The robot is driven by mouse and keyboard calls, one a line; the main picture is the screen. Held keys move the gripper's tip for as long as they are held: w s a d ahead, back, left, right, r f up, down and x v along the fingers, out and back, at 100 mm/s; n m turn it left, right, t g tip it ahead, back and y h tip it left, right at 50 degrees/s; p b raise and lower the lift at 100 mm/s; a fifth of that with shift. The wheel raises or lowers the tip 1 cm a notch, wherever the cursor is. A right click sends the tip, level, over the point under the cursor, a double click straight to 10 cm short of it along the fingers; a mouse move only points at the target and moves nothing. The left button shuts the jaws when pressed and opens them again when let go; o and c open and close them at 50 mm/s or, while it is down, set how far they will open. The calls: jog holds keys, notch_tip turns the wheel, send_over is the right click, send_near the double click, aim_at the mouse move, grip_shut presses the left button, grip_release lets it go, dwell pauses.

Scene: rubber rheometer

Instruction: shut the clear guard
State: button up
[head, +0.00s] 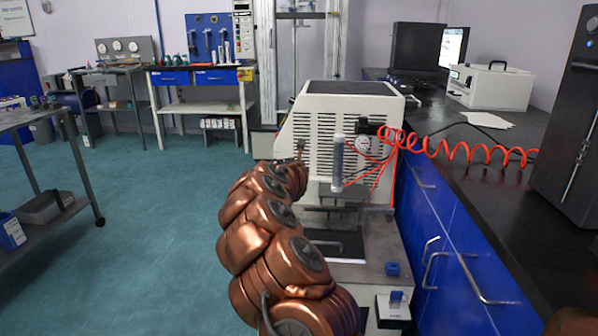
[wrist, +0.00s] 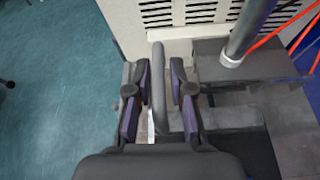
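The rheometer (head: 340,125) is a white cabinet with black vent slots, standing beyond my arm. I cannot clearly make out the guard's clear panel in either view. In the wrist view a grey upright bar (wrist: 159,95), which looks like the guard's handle, stands between the fingers of my gripper (wrist: 160,75). The fingers are open, one on each side of the bar, with a narrow gap at both sides. In the head view my arm reaches to the machine's left front, and my gripper is mostly hidden behind it.
A metal cylinder (wrist: 233,50) stands right of my gripper, above a grey block. A red coiled hose (head: 455,152) runs from the machine to the right. The blue-fronted bench (head: 450,240) borders the machine on the right.

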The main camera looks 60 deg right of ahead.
jog(key=shift+o, duration=1.1)
jog(key=shift+r, duration=0.15)
jog(key=shift+a+r, duration=0.1)
jog(key=v, duration=1.1)
jog(key=shift+a, duration=0.35)
jog(key=shift+s+r, duration=0.15)
